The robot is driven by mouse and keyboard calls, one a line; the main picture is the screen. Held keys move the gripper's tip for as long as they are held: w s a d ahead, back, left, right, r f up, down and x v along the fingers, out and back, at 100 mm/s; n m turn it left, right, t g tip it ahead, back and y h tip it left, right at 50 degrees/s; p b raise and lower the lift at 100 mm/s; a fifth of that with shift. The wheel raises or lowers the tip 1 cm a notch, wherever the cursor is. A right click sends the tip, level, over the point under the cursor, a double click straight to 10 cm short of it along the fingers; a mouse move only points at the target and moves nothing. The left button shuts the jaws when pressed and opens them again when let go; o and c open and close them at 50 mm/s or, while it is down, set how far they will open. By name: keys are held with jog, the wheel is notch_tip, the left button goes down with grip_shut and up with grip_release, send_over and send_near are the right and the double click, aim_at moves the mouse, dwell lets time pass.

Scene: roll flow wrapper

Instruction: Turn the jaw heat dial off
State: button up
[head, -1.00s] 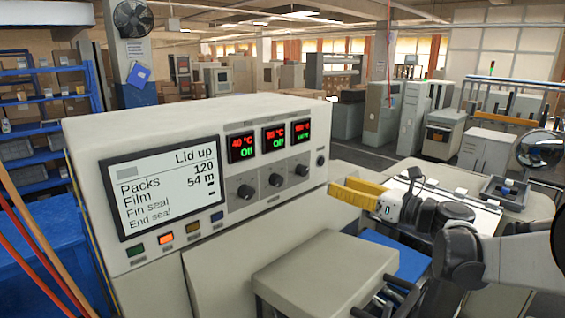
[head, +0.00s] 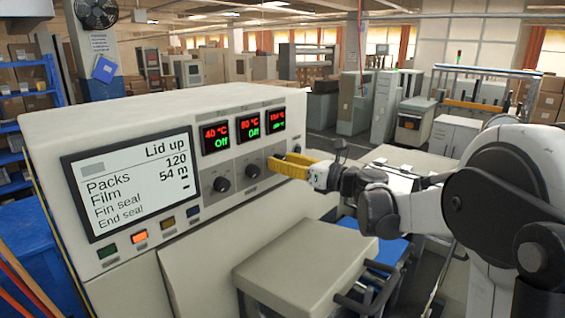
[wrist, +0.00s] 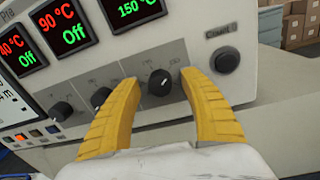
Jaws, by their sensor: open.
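The cream control panel (head: 235,185) has three black dials in a row under three displays. The left dial (wrist: 61,111) and middle dial (wrist: 100,97) sit below displays with green "Off". The right dial (wrist: 160,82) sits below the right display (wrist: 133,8), whose green line reads 150 °C. Its white mark points up. Dial name labels are too small to read. My gripper (wrist: 161,79), with yellow fingers, is open, one finger on each side of the right dial; contact cannot be told. In the head view my gripper (head: 285,166) is at the panel and largely covers that dial.
A round black button (wrist: 226,60) is right of the fingers. A large screen (head: 130,182) reads "Lid up", with several coloured buttons below it. A cream box-like cover (head: 300,255) with dark bars stands below my arm.

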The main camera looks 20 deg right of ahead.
jog(key=shift+c, duration=0.3)
grip_shut()
